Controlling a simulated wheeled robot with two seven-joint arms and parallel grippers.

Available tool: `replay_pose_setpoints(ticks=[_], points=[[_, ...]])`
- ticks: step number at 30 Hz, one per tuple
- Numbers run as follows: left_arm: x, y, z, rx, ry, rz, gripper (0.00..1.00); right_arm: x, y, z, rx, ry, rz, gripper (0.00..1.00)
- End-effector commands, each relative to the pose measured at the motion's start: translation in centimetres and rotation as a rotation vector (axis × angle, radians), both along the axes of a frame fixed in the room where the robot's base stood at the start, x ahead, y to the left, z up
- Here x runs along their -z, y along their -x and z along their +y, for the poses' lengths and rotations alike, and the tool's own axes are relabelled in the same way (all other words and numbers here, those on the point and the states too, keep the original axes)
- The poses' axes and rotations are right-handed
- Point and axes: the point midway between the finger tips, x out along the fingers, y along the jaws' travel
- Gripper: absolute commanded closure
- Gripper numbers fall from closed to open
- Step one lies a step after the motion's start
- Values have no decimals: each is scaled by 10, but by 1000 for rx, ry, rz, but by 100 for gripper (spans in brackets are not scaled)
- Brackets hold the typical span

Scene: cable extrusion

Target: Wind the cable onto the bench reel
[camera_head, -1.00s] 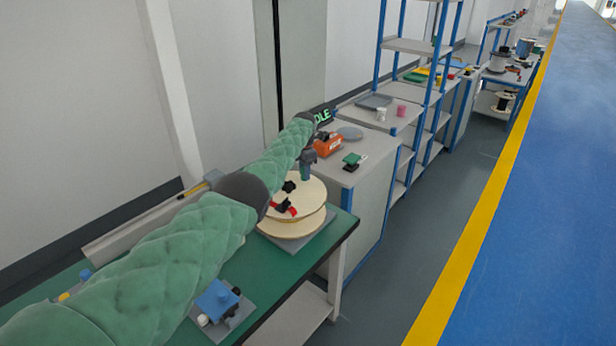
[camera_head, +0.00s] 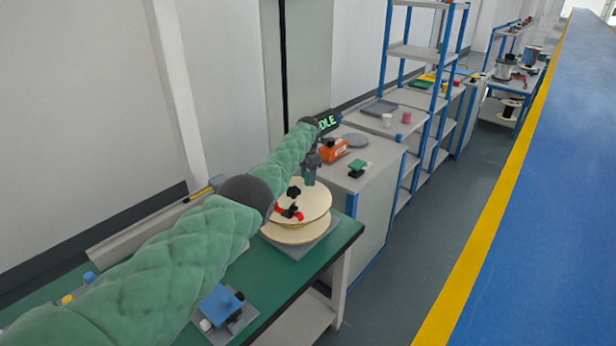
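The bench reel (camera_head: 316,207) has two pale round flanges and stands on a grey base plate on the green bench. A black and red fitting (camera_head: 291,211) sits on its top flange. My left arm, in a green padded sleeve, reaches over the bench from the left. My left gripper (camera_head: 311,170) points down just beyond the reel's far edge. Its fingers are too small and dark to tell open from shut. I cannot clearly make out the cable; the arm hides the reel's left side. My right gripper is out of view.
A blue-topped device (camera_head: 219,303) sits on a grey plate at the bench's near edge. Beyond the bench, a grey cabinet (camera_head: 372,178) carries an orange device (camera_head: 333,149) and a small green-topped item (camera_head: 357,167). Open floor lies to the right.

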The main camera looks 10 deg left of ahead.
Motion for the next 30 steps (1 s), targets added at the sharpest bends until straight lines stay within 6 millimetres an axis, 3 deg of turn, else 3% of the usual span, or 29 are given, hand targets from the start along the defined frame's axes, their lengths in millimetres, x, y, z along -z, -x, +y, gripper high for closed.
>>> replay_pose_setpoints(ticks=[5, 12, 21, 30], points=[[-3, 0, 0, 0, 0, 0, 52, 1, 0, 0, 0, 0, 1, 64], [-31, -1, 0, 0, 0, -3, 52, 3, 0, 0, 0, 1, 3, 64], [-70, -1, 1, 0, -1, -1, 52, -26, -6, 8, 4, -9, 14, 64], [-78, -1, 1, 0, 0, 0, 52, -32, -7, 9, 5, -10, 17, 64]])
